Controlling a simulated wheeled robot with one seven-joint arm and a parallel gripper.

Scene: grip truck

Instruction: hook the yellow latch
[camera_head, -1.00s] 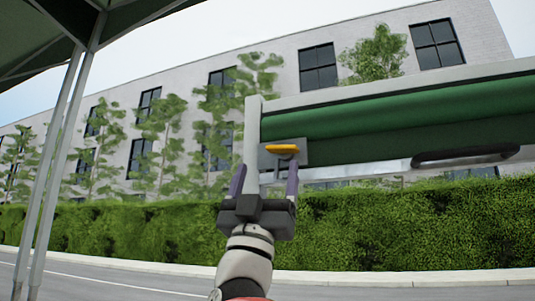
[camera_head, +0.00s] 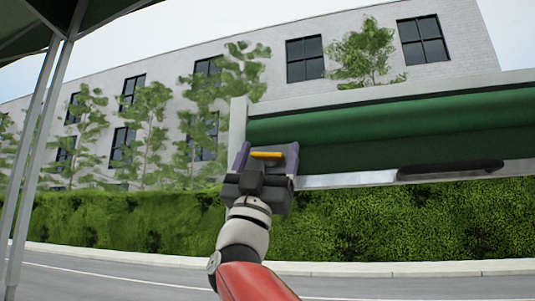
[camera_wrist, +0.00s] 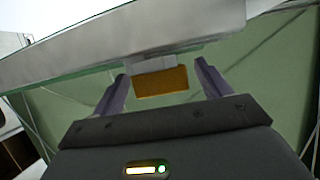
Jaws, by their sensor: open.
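The yellow latch (camera_head: 266,155) is a small flat bar on a grey plate at the lower left corner of the green truck panel (camera_head: 400,117). In the wrist view the yellow latch (camera_wrist: 161,82) hangs below a pale bracket on the panel's light metal edge (camera_wrist: 120,45). My gripper (camera_head: 268,157) is open, with purple fingers on either side of the latch. In the wrist view my gripper (camera_wrist: 162,78) shows one finger left of the latch and one right of it, with gaps on both sides. Its fingers appear not to touch the latch.
A dark handle (camera_head: 450,169) runs along the panel's lower rail to the right. Grey canopy poles (camera_head: 45,150) stand at the far left. A green hedge (camera_head: 400,225) and a pale building (camera_head: 300,70) lie behind. The road (camera_head: 120,270) is open.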

